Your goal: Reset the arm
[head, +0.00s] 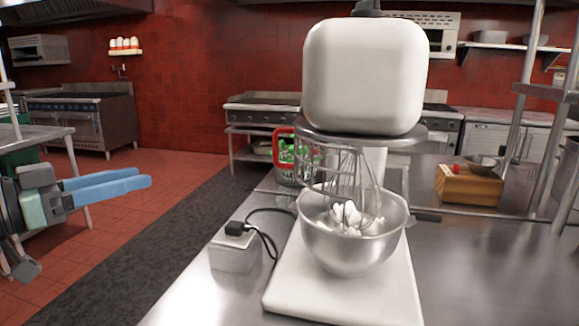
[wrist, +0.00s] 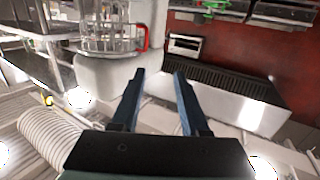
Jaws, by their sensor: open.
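My gripper (head: 143,178) is at the left edge of the head view, with its blue fingers pointing right. It hangs in the air, apart from the steel counter (head: 185,300) and the mixer (head: 365,75). In the wrist view my gripper (wrist: 159,74) shows two dark blue fingers spread apart with nothing between them. The white stand mixer has its head raised over a steel bowl (head: 350,250). A wire whisk (head: 350,185) hangs down into the bowl, where white pieces lie. Most of my arm is out of the head view.
A grey outlet box (head: 235,254) with a black cable stands left of the mixer. A red-handled basket (head: 290,160) with green items stands behind it. A wooden block (head: 468,186) is at the right. Open floor (head: 180,150) lies between my gripper and the counter.

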